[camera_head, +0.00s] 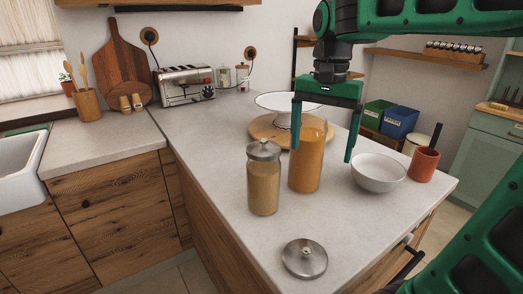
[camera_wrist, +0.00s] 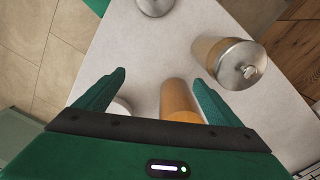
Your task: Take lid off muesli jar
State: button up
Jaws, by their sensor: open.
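Two glass jars stand on the counter, and I read no label that tells which holds muesli. The shorter jar (camera_head: 264,187) has tan contents and a metal lid with a knob (camera_head: 263,150) on top. The taller jar (camera_head: 308,165) has orange contents and no lid showing. A loose metal lid (camera_head: 304,259) lies flat near the counter's front edge. My gripper (camera_head: 322,155) is open and empty, pointing down by the taller jar. In the wrist view my gripper (camera_wrist: 160,78) has the taller jar (camera_wrist: 178,97) between and beyond its fingers; the lidded jar (camera_wrist: 237,65) is to the right.
A white bowl (camera_head: 379,174) and a red cup (camera_head: 424,164) stand right of the jars. Behind them is a round wooden board (camera_head: 262,130) with a white stand (camera_head: 285,101). A toaster (camera_head: 185,83) is at the back. The counter left of the jars is clear.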

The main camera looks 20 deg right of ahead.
jog(key=w+a+r+m, duration=0.3)
jog(key=w+a+r, duration=0.5)
jog(key=a+r, duration=0.2)
send_over(264, 140)
jog(key=f, duration=0.5)
jog(key=shift+w+d+f, duration=0.25)
jog(key=shift+w+f, duration=0.05)
jog(key=shift+w, duration=0.05)
jog(key=shift+s+a+f, duration=0.1)
jog(key=shift+a+f, duration=0.05)
jog(key=shift+f, duration=1.15)
jog(key=shift+s+a+f, duration=0.1)
jog(key=shift+f, duration=1.2)
jog(key=c, duration=1.1)
